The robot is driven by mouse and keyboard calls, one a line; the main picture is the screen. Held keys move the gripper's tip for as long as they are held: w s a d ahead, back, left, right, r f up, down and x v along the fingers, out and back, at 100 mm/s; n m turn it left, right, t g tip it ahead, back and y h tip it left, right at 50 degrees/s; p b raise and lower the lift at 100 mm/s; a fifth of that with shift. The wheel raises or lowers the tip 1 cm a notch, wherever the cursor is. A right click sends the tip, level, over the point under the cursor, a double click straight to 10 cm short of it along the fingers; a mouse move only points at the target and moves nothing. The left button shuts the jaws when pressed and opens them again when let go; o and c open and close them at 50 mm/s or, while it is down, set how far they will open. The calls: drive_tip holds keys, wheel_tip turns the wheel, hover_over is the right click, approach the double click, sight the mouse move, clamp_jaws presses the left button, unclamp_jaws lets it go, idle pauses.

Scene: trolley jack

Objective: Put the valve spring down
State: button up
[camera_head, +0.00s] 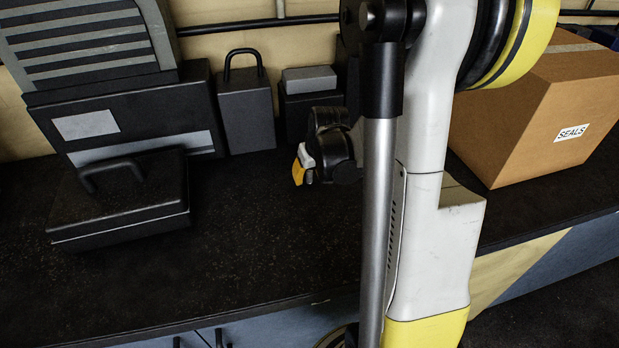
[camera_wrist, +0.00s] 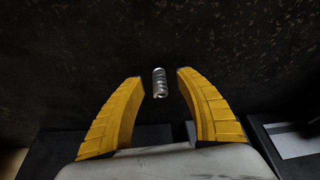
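The valve spring (camera_wrist: 159,83) is a small silver coil in the wrist view. It shows between the two yellow fingertips of my gripper (camera_wrist: 160,78), with a dark gap on each side of it. The fingers are spread and do not touch it. The spring appears to be on the dark bench top (camera_head: 240,230); its exact height from the fingers is hard to tell. In the head view my gripper (camera_head: 301,168) shows as a bit of yellow finger above the bench. The spring is not visible in the head view.
A cardboard box labelled SEALS (camera_head: 540,115) stands at the right. A black case with a handle (camera_head: 120,205), a larger dark case (camera_head: 130,120) and a grey weight-like block (camera_head: 246,115) stand at the left and back. The bench's front left is clear.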

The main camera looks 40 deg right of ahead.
clamp_jaws()
